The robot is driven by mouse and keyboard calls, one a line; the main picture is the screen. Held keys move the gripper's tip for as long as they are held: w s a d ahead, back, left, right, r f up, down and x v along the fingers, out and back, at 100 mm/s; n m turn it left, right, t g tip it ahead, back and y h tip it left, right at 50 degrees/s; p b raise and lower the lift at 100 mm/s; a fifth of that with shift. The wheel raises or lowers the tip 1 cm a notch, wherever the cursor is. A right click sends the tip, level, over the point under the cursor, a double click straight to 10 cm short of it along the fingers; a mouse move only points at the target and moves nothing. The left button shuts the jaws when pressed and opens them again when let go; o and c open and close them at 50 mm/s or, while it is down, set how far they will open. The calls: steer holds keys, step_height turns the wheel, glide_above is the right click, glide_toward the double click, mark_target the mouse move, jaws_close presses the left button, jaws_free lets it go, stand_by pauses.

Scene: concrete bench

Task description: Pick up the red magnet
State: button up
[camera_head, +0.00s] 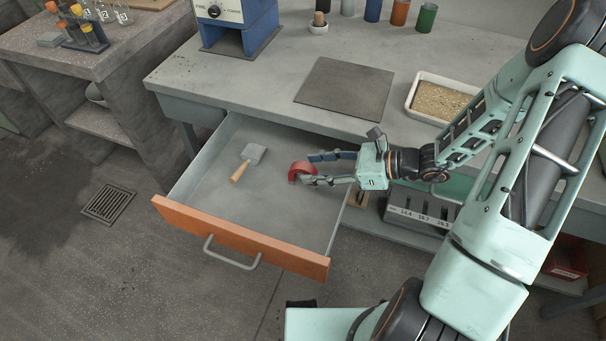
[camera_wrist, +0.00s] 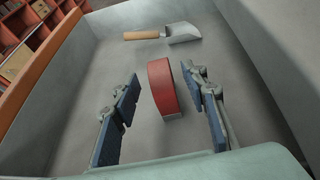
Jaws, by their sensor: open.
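The red magnet (camera_head: 301,168) is a curved, horseshoe-like piece in the open drawer (camera_head: 285,218), near the drawer's right side. In the wrist view the magnet (camera_wrist: 163,86) stands on the drawer floor between my fingers. My gripper (camera_head: 316,168) is open, reaching in from the right, with one finger on each side of the magnet. In the wrist view my gripper (camera_wrist: 165,100) shows a clear gap on the left of the magnet and a smaller gap on the right.
A scoop with a wooden handle (camera_head: 241,171) lies in the drawer, left of the magnet. The drawer has an orange front (camera_head: 240,238) and low grey walls. Above it, the bench holds a dark mat (camera_head: 345,88) and a white tray of grains (camera_head: 437,98).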

steer(key=shift+x, duration=1.05)
steer(key=shift+c, duration=0.3)
jaws_close()
